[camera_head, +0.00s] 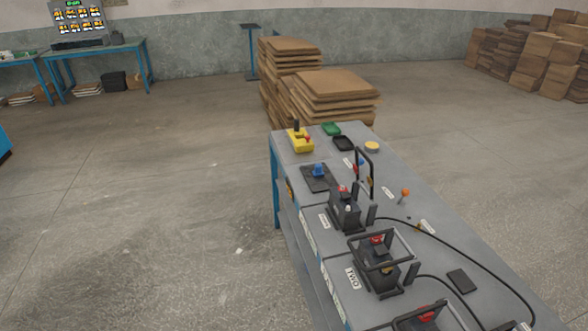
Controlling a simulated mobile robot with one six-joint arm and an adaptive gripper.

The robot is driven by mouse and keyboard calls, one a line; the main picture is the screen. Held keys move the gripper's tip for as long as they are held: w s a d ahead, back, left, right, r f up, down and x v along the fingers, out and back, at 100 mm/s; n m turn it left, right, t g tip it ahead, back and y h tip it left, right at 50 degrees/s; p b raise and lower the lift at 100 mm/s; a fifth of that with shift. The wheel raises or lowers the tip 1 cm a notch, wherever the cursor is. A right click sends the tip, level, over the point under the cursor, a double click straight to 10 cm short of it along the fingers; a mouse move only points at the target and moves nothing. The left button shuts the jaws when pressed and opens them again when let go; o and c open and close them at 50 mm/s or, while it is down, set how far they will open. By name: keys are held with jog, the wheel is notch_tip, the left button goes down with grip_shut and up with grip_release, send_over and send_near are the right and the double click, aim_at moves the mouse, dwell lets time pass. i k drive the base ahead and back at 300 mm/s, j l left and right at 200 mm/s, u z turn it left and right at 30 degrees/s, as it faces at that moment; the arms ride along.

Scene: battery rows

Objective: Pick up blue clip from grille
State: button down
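A small blue clip (318,170) stands on a dark flat square that looks like the grille (315,186). The grille lies near the left edge of the grey workbench, toward its far end. The clip is too small to tell its exact shape. My gripper is not in this view.
The grey workbench (455,248) also holds a yellow tray (300,146), a green tray (331,128), a black tray (343,144), a round yellow-topped item (372,147) and several dark battery units with frames and cables. Stacked cardboard (330,83) stands behind it. Floor at left is clear.

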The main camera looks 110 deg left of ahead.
aim_at(318, 171)
jog(key=u, duration=3.55)
jog(key=i+j+z, duration=0.1)
jog(key=z, duration=0.9)
jog(key=i+j+z, duration=0.25)
jog(key=j, duration=0.25)
jog(key=i+j+z, duration=0.2)
jog(key=j, duration=0.3)
jog(key=i+j+z, duration=0.1)
jog(key=j+z, duration=0.15)
jog(key=j, duration=0.25)
jog(key=i+j+z, duration=0.1)
jog(key=j+z, duration=0.15)
jog(key=j, duration=0.35)
jog(key=j+z, duration=0.2)
jog(key=j, duration=1.05)
jog(key=i+j, duration=0.15)
jog(key=j, duration=1.2)
jog(key=i+z, duration=0.05)
